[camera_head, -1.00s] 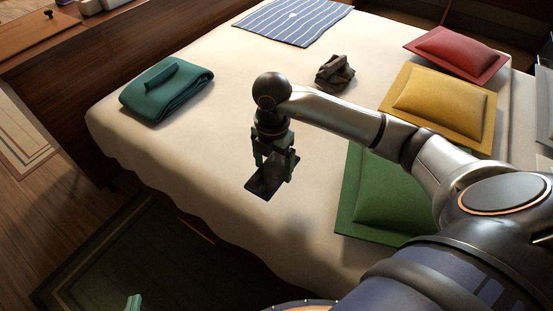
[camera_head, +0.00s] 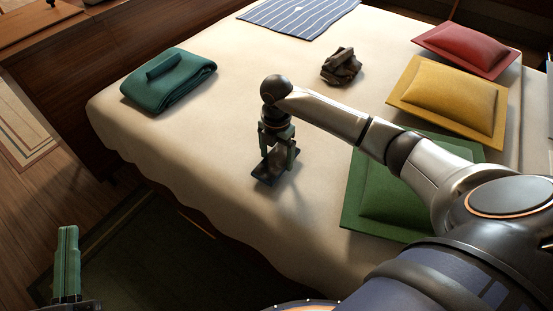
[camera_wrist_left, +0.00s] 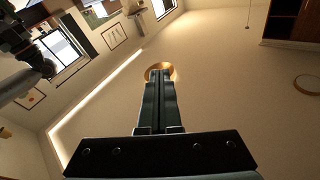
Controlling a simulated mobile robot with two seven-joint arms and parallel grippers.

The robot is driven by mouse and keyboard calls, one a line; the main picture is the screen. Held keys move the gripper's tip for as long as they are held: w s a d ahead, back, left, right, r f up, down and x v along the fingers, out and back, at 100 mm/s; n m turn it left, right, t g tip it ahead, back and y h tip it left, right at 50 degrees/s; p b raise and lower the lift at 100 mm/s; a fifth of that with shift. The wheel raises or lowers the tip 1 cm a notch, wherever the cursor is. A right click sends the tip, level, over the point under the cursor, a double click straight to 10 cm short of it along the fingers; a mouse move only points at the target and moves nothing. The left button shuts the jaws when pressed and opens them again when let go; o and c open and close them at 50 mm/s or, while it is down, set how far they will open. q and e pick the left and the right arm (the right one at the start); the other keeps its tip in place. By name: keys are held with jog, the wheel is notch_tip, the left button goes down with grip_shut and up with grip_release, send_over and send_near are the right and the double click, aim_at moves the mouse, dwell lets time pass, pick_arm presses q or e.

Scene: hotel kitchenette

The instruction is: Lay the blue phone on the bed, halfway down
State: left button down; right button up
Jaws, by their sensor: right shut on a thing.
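The phone (camera_head: 268,172) looks like a thin dark slab in the head view; its blue colour is hard to make out. My right gripper (camera_head: 276,158) points down over the near part of the bed and is shut on the phone. The phone is low over the cream bed cover (camera_head: 225,140); I cannot tell whether it touches. My left gripper (camera_head: 67,262) is off the bed at the lower left, fingers together and empty. Its closed fingers also show in the left wrist view (camera_wrist_left: 158,100), against wall and ceiling.
A folded teal blanket (camera_head: 170,85) lies on the bed's left side, a striped cloth (camera_head: 298,16) at the far edge. A crumpled brown item (camera_head: 341,67) lies beyond my right gripper. Green (camera_head: 390,195), yellow (camera_head: 447,95) and red (camera_head: 466,48) pillows line the right.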

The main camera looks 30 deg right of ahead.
pick_arm(q)
jog(key=shift+s+d+r+m+t+h, duration=0.1)
jog(key=shift+s+r+m+t+h, duration=0.1)
jog(key=shift+r, duration=0.35)
jog(key=shift+s+r+m+t+h, duration=0.1)
jog(key=shift+r+t, duration=0.1)
jog(key=shift+r, duration=0.35)
pick_arm(e)
jog(key=shift+f, duration=0.45)
pick_arm(q)
jog(key=shift+r, duration=0.2)
pick_arm(e)
jog(key=shift+f, duration=0.15)
pick_arm(q)
jog(key=shift+r, duration=0.1)
pick_arm(e)
jog(key=o, duration=1.3)
